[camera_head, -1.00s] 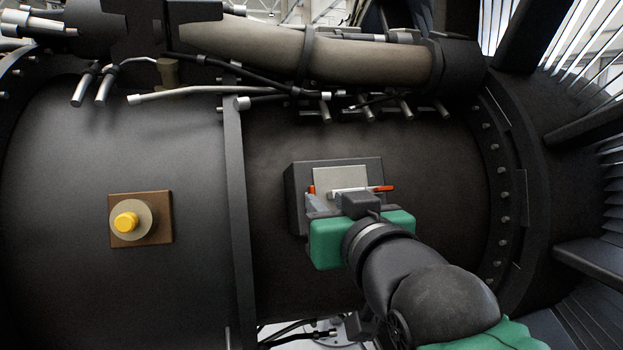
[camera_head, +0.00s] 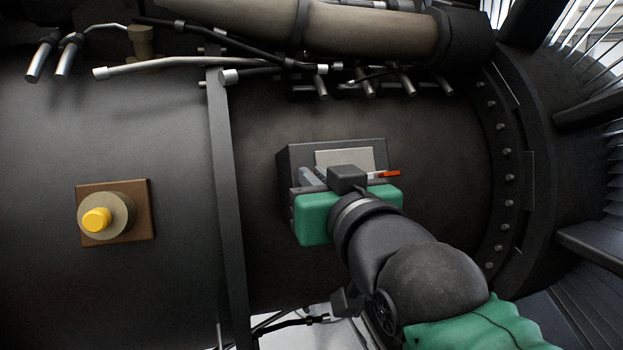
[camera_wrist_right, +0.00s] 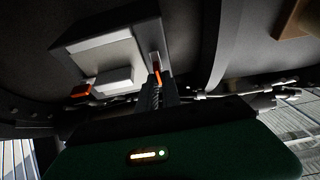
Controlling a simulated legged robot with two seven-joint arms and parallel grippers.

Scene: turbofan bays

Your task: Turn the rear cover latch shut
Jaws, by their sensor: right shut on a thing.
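The cover latch is a grey box (camera_head: 290,160) on the dark engine casing, with a pale plate (camera_head: 345,157) and a handle whose red end (camera_head: 385,174) shows to the right of my wrist. My right gripper (camera_head: 314,178) is at the lower left part of the box, shut on the latch handle. In the right wrist view, the fingers (camera_wrist_right: 157,92) close around one orange end (camera_wrist_right: 158,78) of the latch; another orange piece (camera_wrist_right: 83,90) shows to the left beside the pale block (camera_wrist_right: 106,80). My wrist hides the middle of the handle in the head view. My left gripper is not in view.
A yellow knob (camera_head: 96,219) on a brown square plate (camera_head: 138,190) sits on the casing to the left. A raised band (camera_head: 227,200) runs between it and the latch. Pipes and stubs (camera_head: 365,85) lie above, a bolted flange (camera_head: 505,180) to the right.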

